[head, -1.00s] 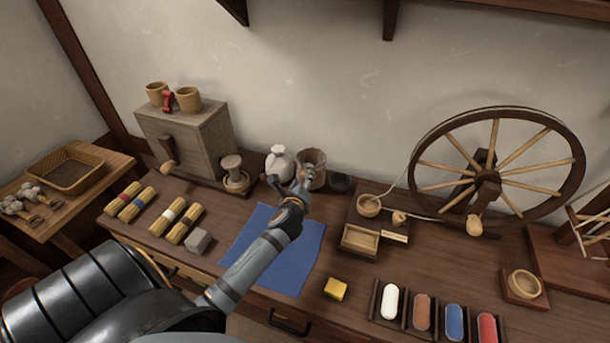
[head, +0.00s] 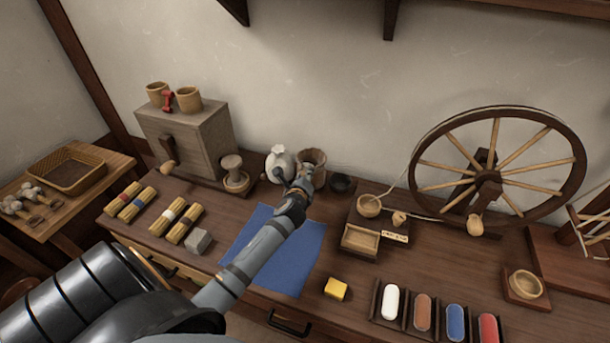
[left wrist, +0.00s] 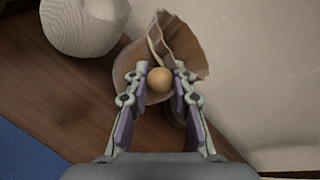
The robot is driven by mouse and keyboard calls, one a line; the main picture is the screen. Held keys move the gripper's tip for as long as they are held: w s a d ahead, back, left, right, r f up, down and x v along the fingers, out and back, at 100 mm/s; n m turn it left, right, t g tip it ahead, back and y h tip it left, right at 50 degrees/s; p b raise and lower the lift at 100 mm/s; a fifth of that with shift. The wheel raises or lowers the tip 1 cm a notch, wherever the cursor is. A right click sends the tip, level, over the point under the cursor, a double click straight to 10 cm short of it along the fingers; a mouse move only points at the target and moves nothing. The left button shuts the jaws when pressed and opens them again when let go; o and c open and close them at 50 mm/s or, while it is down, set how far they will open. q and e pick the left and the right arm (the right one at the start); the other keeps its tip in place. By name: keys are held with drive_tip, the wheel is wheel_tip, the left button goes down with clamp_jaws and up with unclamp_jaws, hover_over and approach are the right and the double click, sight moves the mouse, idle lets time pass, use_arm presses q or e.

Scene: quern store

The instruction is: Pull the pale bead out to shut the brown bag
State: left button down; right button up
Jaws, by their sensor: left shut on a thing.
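The brown bag (head: 313,158) stands at the back of the table, beside a white bag; it also shows in the left wrist view (left wrist: 182,48) with its mouth open at the top. The pale bead (left wrist: 160,79) is a round tan ball at the side of the bag. My left gripper (head: 303,181) is in front of the brown bag; in the left wrist view its fingers (left wrist: 160,84) are on either side of the bead, shut on it. The bead is hidden in the head view. My right gripper is not in view.
A blue cloth (head: 262,262) lies under my left arm. A small wooden box (head: 361,240) and spinning wheel (head: 487,185) are further right.

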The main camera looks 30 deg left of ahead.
use_arm(q)
drive_tip(key=shift+s, duration=0.1)
drive_tip(key=s+p, duration=0.1)
drive_tip(key=s, duration=0.1)
drive_tip(key=s+d+p, duration=0.1)
drive_tip(key=s+p, duration=0.1)
drive_tip(key=s, duration=0.1)
drive_tip(key=shift+d, duration=0.15)
drive_tip(key=c, duration=1.1)
unclamp_jaws()
